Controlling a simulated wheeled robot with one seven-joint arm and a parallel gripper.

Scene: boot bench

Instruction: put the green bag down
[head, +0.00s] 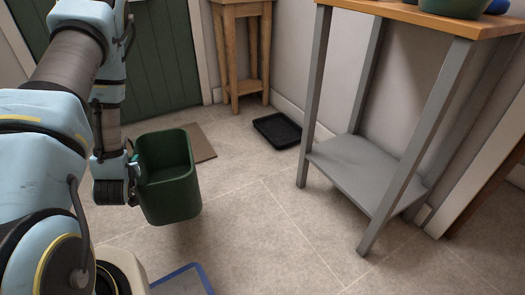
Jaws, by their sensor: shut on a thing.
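The green bag (174,190) looks like a dark green, open-topped tub with rounded corners. It is upright or slightly tilted at the left of the head view, and its inside looks empty. My gripper (133,168) is shut on its left side near the rim. The bag seems to hang above the tiled floor (265,215), but its height is hard to tell. The fingertips are partly hidden by the bag and the gripper's own body.
A grey-legged bench (412,15) with a wooden top and grey lower shelf (360,170) stands at right. A green thing (452,6) and a blue thing (498,6) sit on top. A black tray (278,130), brown mat (200,145) and wooden stool (240,50) are behind. Middle floor is clear.

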